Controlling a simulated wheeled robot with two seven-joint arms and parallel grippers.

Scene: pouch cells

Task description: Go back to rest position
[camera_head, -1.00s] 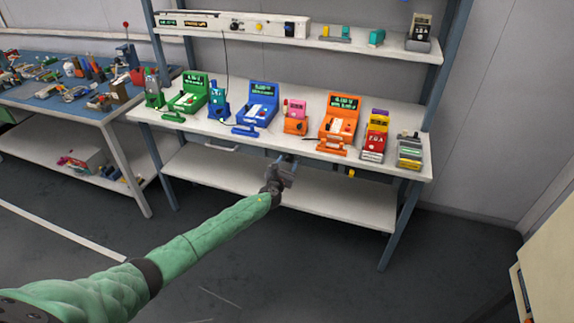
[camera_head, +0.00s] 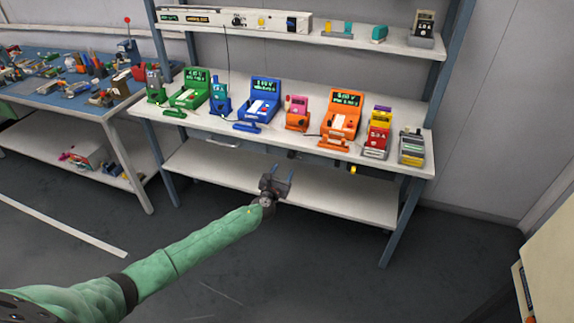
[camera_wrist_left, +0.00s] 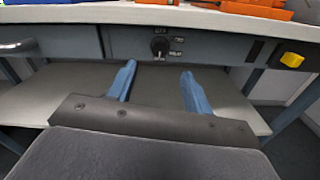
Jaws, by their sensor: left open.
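My left gripper (camera_head: 275,186) is at the end of my green-sleeved arm, in front of the workbench and below its top. In the left wrist view its two blue fingers (camera_wrist_left: 160,85) stand apart with nothing between them. They point toward the bench's front panel, which has a black rotary knob (camera_wrist_left: 159,46) and a yellow button (camera_wrist_left: 292,60). The fingers appear clear of the panel. My right gripper is not in view.
The workbench top (camera_head: 225,130) holds green, blue and orange testers and several small devices. A lower shelf (camera_head: 325,195) lies beneath it. A cluttered blue-topped table (camera_head: 60,100) stands at left. A pale cabinet (camera_head: 555,255) stands at right. Dark floor in front is clear.

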